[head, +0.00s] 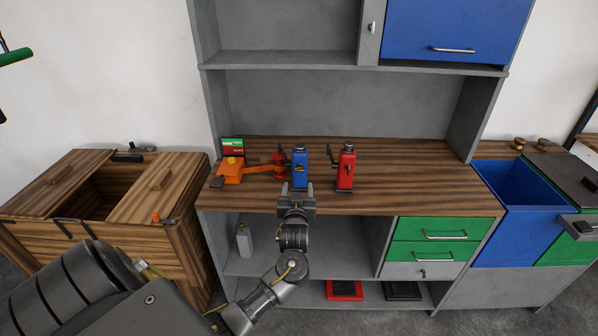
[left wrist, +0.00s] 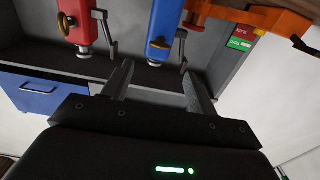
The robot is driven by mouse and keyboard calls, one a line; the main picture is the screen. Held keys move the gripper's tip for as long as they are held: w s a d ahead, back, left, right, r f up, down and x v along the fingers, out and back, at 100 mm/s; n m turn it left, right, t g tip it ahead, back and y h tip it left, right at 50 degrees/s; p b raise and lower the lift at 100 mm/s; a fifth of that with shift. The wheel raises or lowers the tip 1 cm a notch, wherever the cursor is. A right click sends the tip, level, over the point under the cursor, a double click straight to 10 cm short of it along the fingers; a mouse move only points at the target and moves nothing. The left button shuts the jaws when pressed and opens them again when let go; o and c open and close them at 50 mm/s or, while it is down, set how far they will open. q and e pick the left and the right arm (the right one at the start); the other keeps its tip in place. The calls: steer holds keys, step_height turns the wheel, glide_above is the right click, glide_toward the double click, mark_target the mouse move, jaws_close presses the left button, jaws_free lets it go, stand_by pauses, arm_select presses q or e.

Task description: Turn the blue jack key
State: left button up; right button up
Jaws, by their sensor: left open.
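The blue jack (head: 300,165) stands upright on the wooden worktop, with a dark crank on its left side and a small brass-coloured piece on its front. In the left wrist view the blue jack (left wrist: 166,22) appears inverted at the top, with its brass piece (left wrist: 159,43) and crank (left wrist: 183,52) in sight. Which of these is the key I cannot tell for sure. My left gripper (head: 298,189) is open and empty, in front of the blue jack at the worktop's front edge. Its fingers (left wrist: 157,70) point toward the jack, apart from it. My right gripper is out of view.
A red jack (head: 346,166) with its own crank stands just right of the blue one. An orange tool (head: 231,171) and a red object (head: 279,168) lie to the left. The worktop (head: 420,185) is clear on the right. A shelf stands above.

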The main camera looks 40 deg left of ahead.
mark_target(299, 171)
arm_select(q)
steer(key=p+x, duration=0.1)
steer(key=x, duration=0.9)
steer(key=shift+c, duration=0.5)
steer(key=c, duration=0.9)
steer(key=shift+f+n, duration=0.15)
steer(key=shift+n, duration=0.15)
steer(key=n+b, duration=0.4)
steer(key=n, duration=0.4)
steer(key=n+b, duration=0.5)
steer(key=n, duration=0.4)
steer(key=shift+s+a+f, duration=0.15)
steer(key=shift+s, duration=0.05)
steer(key=shift+n, duration=0.3)
